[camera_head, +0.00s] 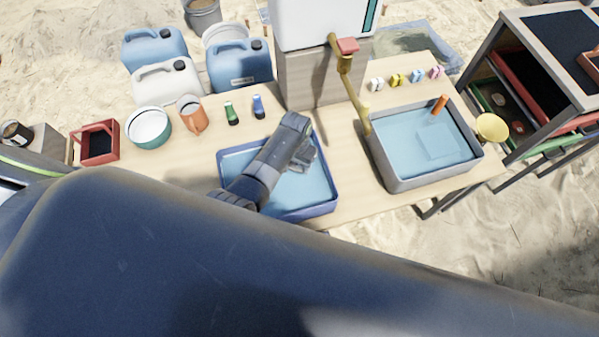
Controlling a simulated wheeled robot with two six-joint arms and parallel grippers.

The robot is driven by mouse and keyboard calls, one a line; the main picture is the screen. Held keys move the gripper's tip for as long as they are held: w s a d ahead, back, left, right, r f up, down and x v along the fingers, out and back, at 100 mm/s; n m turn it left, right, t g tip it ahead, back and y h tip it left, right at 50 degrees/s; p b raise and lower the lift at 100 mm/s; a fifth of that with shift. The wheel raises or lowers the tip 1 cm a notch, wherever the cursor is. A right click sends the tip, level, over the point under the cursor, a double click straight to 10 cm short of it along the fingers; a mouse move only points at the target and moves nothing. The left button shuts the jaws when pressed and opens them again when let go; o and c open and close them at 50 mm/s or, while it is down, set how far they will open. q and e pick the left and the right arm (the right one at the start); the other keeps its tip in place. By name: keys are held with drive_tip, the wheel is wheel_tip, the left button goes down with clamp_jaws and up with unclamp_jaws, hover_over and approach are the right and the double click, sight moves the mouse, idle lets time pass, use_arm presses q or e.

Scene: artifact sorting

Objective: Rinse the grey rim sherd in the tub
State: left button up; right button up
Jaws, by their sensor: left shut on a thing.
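My left gripper (301,163) is over the blue-rimmed tub (325,209) of water at the middle of the table, pointing down towards the water. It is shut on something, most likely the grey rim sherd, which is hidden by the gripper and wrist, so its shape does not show. I cannot tell whether it touches the water. A second, grey tub (400,184) of water stands to the right, with an orange-handled tool (440,104) at its far rim and a pale square shape under the water. My right gripper is not in view.
A brass tap (355,90) rises between the tubs. My dark arm covers the foreground.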

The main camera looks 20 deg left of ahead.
sight(296, 166)
use_arm(q)
drive_tip(key=shift+r+p, duration=2)
drive_tip(key=shift+r, duration=0.15)
drive_tip(key=shift+r+p, duration=0.6)
drive_tip(key=shift+r, duration=0.4)
drive_tip(key=shift+r, duration=2.45)
